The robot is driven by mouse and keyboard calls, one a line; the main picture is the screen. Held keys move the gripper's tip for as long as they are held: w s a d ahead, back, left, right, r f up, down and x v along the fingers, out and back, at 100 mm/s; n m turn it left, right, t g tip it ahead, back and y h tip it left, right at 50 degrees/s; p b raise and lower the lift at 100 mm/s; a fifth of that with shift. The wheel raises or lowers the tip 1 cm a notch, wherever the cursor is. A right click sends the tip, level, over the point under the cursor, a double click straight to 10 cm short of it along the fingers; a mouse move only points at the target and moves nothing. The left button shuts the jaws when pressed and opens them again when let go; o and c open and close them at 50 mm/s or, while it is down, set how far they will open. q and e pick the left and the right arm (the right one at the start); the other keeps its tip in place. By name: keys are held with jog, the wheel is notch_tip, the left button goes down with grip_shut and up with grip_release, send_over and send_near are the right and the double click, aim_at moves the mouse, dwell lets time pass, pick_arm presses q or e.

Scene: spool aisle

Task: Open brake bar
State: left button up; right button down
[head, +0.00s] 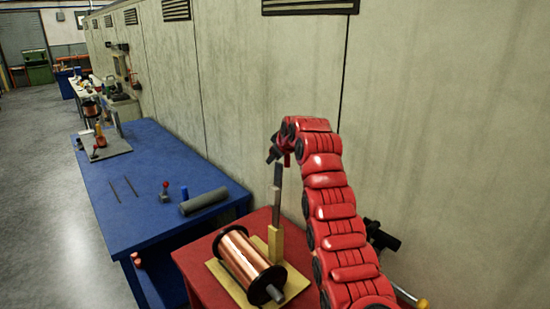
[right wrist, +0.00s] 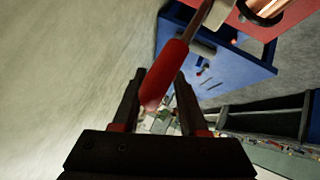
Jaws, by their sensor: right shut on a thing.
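The brake bar (head: 277,187) is a thin grey bar standing nearly upright from a yellow post beside the copper spool (head: 240,255). The spool lies on its side on a yellow base, with black flanges. My red right arm reaches up and over, and my right gripper (head: 276,152) is at the top of the bar. In the right wrist view the bar's red handle (right wrist: 165,72) lies between the fingers of my right gripper (right wrist: 160,88), which is shut on it. The bar runs from there toward the spool. My left gripper is not in view.
The spool stand is on a red table (head: 200,262). A blue table (head: 140,185) to the left holds a grey cylinder (head: 204,201), rods and a small red-knobbed lever. A pale wall (head: 430,130) stands close on the right. Grey floor (head: 50,220) is open at left.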

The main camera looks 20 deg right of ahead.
jog(key=shift+d+r, duration=0.15)
jog(key=shift+d, duration=0.05)
jog(key=c, duration=0.8)
grip_release()
jog(key=shift+o, duration=0.2)
jog(key=shift+a, duration=0.1)
jog(key=shift+s+r+b, duration=0.3)
jog(key=shift+s+b, duration=0.05)
jog(key=shift+s, duration=0.05)
jog(key=b+v, duration=0.8)
jog(key=v, duration=0.8)
jog(key=shift+s, duration=0.2)
jog(key=shift+r, duration=0.1)
